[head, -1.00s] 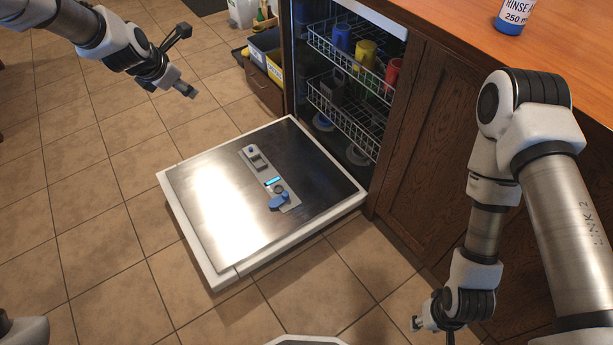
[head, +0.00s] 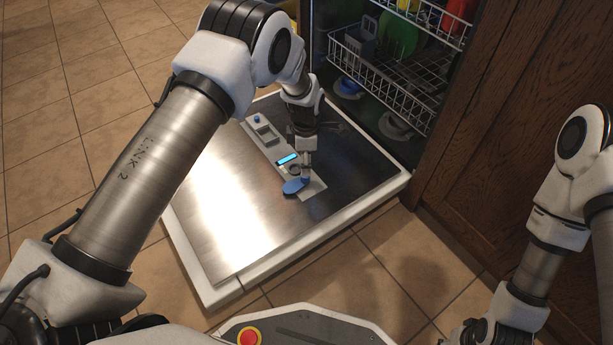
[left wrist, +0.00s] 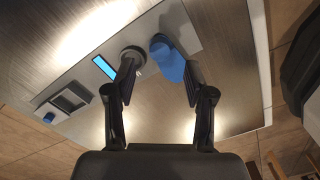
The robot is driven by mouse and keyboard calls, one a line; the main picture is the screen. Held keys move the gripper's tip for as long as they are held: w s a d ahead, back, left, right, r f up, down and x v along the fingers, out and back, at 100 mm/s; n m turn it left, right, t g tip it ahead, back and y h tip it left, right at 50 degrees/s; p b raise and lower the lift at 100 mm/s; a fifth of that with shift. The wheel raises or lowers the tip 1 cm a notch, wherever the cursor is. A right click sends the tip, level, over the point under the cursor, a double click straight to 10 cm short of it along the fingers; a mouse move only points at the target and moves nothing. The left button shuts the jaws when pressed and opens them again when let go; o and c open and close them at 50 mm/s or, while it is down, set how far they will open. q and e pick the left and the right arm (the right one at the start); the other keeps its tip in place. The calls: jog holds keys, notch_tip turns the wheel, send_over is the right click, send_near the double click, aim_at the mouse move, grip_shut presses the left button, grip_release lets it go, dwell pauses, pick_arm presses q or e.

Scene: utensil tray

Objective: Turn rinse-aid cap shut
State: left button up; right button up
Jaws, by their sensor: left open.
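The blue rinse-aid cap (head: 294,187) lies on the grey dispenser panel (head: 312,189) set in the lowered dishwasher door. It sits beside the round grey filler ring (head: 293,169), not over it. My left gripper (head: 306,174) points down at the cap from above. In the left wrist view, the open fingers (left wrist: 160,67) stand on either side of the cap (left wrist: 170,64), with the left finger near the ring (left wrist: 132,52). I cannot tell whether either finger touches the cap. My right gripper (head: 470,334) is cut off at the bottom edge, and its fingers cannot be made out.
The steel door (head: 215,230) lies flat and open, with a lit blue display (head: 288,159) and a detergent compartment (head: 266,132) on the panel. Wire racks (head: 396,75) with dishes stand behind it. A wooden cabinet (head: 480,130) bounds the right. Tiled floor is free at left.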

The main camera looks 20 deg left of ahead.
aim_at(296, 182)
pick_arm(q)
notch_tip(296, 182, down, 5)
jog(key=shift+f+b, duration=0.2)
jog(key=shift+b, duration=0.9)
jog(key=shift+r, duration=0.1)
grip_shut()
jog(key=shift+s, duration=0.1)
